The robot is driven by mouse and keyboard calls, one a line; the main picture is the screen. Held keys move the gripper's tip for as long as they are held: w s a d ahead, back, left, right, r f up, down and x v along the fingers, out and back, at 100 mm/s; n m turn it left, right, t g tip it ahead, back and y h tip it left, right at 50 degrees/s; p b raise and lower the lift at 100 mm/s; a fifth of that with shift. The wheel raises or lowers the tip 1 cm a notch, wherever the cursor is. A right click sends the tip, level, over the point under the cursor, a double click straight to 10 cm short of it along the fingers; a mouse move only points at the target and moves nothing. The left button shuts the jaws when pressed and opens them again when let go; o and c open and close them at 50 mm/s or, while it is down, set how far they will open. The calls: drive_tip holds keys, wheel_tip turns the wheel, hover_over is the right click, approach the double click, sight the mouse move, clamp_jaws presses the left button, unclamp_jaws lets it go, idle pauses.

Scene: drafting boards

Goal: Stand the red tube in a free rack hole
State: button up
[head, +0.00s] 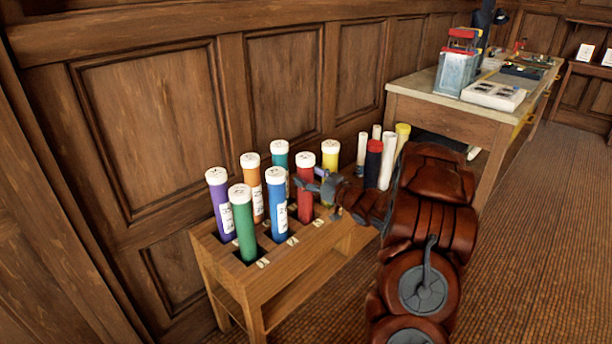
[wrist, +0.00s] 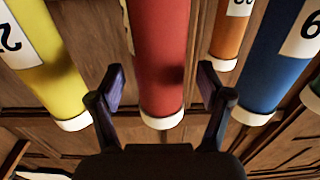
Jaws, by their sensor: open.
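The red tube (head: 306,207) with a white cap stands upright in the wooden rack (head: 225,277), at the right of the row in the head view. My gripper (head: 316,197) is beside it, with its fingers partly in front of the tube. In the wrist view, the red tube (wrist: 160,50) lies between the two spread fingers of my gripper (wrist: 161,85), with a gap to each. The gripper is open and holds nothing. Small pale tags mark the rack top. I cannot clearly make out which hole is free.
Purple (head: 222,215), green (head: 243,225), orange (head: 251,180), teal and blue (head: 277,205) tubes crowd the rack. A yellow tube (head: 330,157) stands behind my gripper. White tubes and a dark red-capped one (head: 373,165) stand farther right, near a desk (head: 440,105). A panelled wall is behind.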

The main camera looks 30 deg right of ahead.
drive_tip(key=v, duration=1)
drive_tip(key=shift+s, duration=0.25)
drive_tip(key=shift+d, duration=0.15)
drive_tip(key=shift+w, duration=0.1)
drive_tip(key=s+a+m+g+h, duration=0.35)
drive_tip(key=s+a+g, duration=1.65)
drive_tip(key=s+a, duration=1.3)
drive_tip(key=s+d+r+p, duration=0.1)
drive_tip(key=r+p, duration=1)
drive_tip(key=r, duration=0.1)
drive_tip(key=s+d+r+p, duration=0.1)
drive_tip(key=s+r+p, duration=0.1)
drive_tip(key=r+p, duration=1)
drive_tip(key=shift+s+r+n+t, duration=0.25)
drive_tip(key=shift+r+n, duration=0.2)
drive_tip(key=shift+r, duration=0.35)
